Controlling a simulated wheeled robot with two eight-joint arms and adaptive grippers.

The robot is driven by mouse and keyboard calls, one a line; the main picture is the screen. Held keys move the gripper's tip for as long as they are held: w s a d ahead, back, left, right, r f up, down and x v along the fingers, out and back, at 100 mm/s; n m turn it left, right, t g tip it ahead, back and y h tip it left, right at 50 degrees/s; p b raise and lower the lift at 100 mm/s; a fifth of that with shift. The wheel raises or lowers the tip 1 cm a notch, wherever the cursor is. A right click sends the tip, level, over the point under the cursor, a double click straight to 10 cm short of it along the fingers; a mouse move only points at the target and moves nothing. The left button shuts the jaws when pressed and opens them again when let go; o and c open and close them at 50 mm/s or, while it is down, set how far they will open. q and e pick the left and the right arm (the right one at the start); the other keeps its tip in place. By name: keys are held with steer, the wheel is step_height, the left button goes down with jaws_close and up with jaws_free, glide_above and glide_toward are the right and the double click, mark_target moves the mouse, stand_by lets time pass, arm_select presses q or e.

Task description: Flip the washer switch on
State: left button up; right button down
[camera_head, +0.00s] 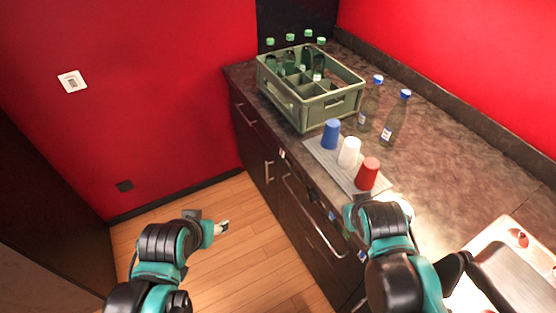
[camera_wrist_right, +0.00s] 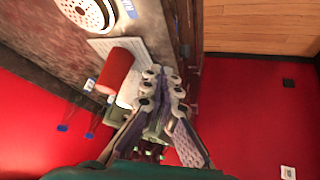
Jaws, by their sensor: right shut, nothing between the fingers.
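A white switch plate (camera_head: 72,81) is on the red wall at the left of the head view; it also shows at the lower right of the right wrist view (camera_wrist_right: 288,172). I cannot tell for sure which switch is the washer's. The dark cabinet front with a long handle (camera_head: 312,217) has small light and blue details along its upper edge, too small to read. My right gripper (camera_wrist_right: 164,78) is shut and empty, near the counter's front edge by the cups. My left gripper (camera_head: 221,228) hangs over the floor, apart from the cabinets; its fingers are too small to judge.
A grey-green crate (camera_head: 330,111) with bottles stands on the counter. Blue (camera_head: 331,133), white (camera_head: 349,152) and red (camera_head: 367,174) cups stand on a light mat. Two bottles (camera_head: 394,120) are behind them. The wooden floor is clear at the left.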

mark_target(282, 152)
steer(key=w+a+f+n+t+h+b, duration=0.1)
steer(key=w+a+f+n, duration=0.15)
steer(key=w, duration=0.45)
steer(key=w+a+f+n+t+h+b, duration=0.1)
steer(key=w+a+f+n, duration=0.2)
steer(key=w, duration=0.5)
steer(key=w+a+f+n+t+h+b, duration=0.1)
steer(key=w+a+f+h+b, duration=0.1)
steer(key=w+a, duration=0.4)
steer(key=w+a+f+n+t+b, duration=0.1)
steer(key=w+a+f+n+t, duration=0.1)
steer(key=a+f, duration=0.5)
steer(key=w+a+f+n+t+b, duration=0.1)
steer(key=w+a+f+n+t, duration=0.1)
steer(key=a+f, duration=0.5)
steer(key=shift+w+a+n+t+y, duration=0.2)
steer(key=shift+w+n+t+y, duration=0.15)
steer(key=shift+n+t, duration=0.6)
steer(key=shift+w+f, duration=0.1)
steer(key=shift+f, duration=0.05)
